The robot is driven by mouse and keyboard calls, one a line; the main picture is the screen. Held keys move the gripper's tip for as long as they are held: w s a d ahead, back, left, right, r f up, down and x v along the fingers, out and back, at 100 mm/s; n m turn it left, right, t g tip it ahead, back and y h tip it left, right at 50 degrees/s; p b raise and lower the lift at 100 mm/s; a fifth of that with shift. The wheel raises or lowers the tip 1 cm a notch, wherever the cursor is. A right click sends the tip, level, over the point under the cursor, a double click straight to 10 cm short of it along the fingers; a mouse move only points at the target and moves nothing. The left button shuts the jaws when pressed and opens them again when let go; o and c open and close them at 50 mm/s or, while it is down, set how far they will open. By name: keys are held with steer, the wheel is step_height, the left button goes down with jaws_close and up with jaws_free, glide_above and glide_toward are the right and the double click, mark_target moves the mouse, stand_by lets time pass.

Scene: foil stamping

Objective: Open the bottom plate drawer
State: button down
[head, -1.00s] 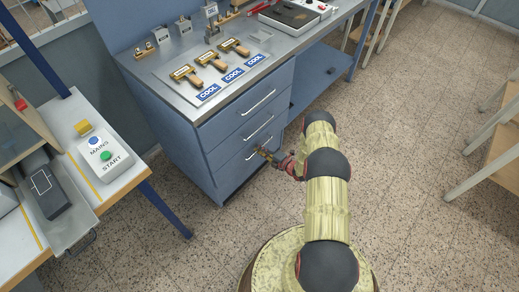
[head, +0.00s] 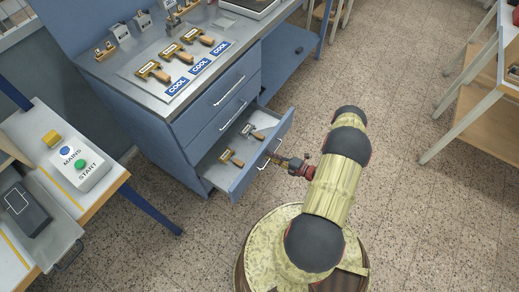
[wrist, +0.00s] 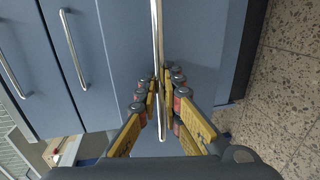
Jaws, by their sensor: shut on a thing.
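The bottom plate drawer (head: 243,153) is pulled out from the blue cabinet in the head view, and its inside shows. Plates with wooden handles lie in it: a brass one (head: 231,157) and a greyer one (head: 252,131). My gripper (head: 275,160) is at the drawer's front. In the wrist view my gripper (wrist: 160,95) is shut on the long metal handle (wrist: 157,40) of the drawer, with fingers on both sides of the bar. The two drawers above, with their handles (head: 229,90) and (head: 232,115), are shut.
The bench top holds several brass plates (head: 171,55) above blue COOL labels (head: 177,87). At left is a table with a MAINS and START box (head: 80,167). Wooden shelving (head: 470,110) stands at right.

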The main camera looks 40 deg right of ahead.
steer(key=f+v, duration=0.1)
steer(key=v, duration=0.5)
steer(key=shift+s+d+f, duration=0.2)
steer(key=shift+s+d, duration=0.05)
steer(key=shift+s, duration=0.15)
steer(key=c, duration=2.3)
jaws_free()
steer(key=v, duration=1.2)
